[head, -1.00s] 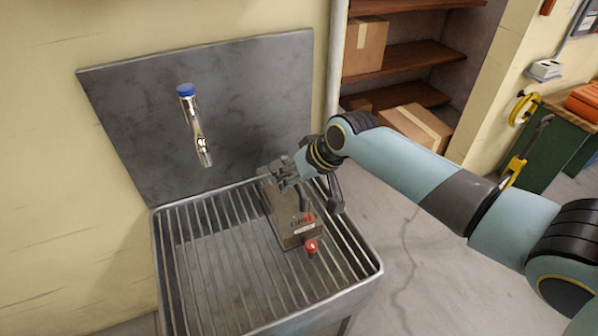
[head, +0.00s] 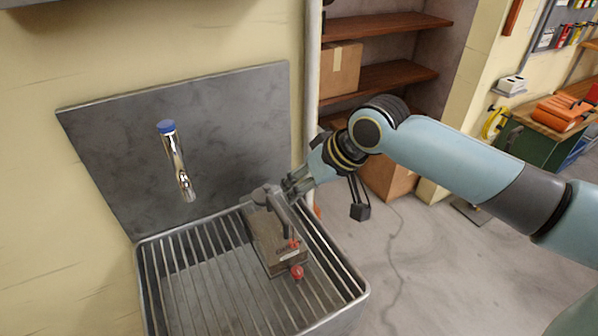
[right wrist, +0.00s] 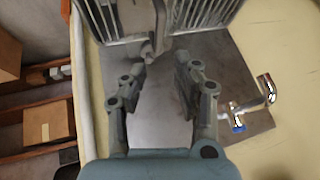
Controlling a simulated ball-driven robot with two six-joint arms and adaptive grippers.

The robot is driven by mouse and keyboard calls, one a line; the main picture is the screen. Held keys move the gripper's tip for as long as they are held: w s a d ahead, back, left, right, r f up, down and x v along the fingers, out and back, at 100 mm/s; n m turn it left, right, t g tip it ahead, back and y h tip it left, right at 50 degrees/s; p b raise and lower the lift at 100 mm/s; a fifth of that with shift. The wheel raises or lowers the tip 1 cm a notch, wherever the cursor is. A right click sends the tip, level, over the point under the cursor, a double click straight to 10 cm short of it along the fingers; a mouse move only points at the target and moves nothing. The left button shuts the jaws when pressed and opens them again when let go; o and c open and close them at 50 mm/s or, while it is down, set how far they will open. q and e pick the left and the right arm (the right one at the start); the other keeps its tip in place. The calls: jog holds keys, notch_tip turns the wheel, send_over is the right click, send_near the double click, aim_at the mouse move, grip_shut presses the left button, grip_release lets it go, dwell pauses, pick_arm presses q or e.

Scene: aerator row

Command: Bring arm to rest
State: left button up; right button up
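My right gripper (head: 296,184) is just beyond the upper right edge of the sink, close to a small block-shaped unit (head: 277,240) with a grey curved spout and red knobs. In the right wrist view my right gripper (right wrist: 157,75) has its two fingers well apart, with nothing held between them. A grey piece, probably of that unit, shows beyond the fingertips there. My right arm reaches in from the right. My left gripper is in neither current view.
The slatted metal sink (head: 190,290) stands against a grey backsplash (head: 95,140). A chrome tap with a blue cap (head: 174,160) is on the backsplash; it also shows in the right wrist view (right wrist: 262,98). Shelves with a cardboard box (head: 341,70) stand behind.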

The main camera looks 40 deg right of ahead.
jog(key=s+a+r+n+g+h, duration=0.1)
jog(key=s+a+r+n, duration=0.15)
jog(key=s, duration=0.65)
jog(key=s+a+r+n+g+h, duration=0.1)
jog(key=s+a+r+g+h, duration=0.15)
jog(key=s, duration=0.65)
jog(key=s+d+f+g+b, duration=0.1)
jog(key=s+f+b, duration=0.1)
jog(key=f, duration=1.4)
jog(key=s+d+f+b, duration=0.2)
jog(key=f, duration=1.4)
jog(key=s+f+m+g+b, duration=0.1)
jog(key=s+f+b, duration=0.2)
jog(key=s+f, duration=1.4)
jog(key=shift+d+f+y, duration=0.2)
jog(key=shift+d+y, duration=0.05)
jog(key=shift+y, duration=0.2)
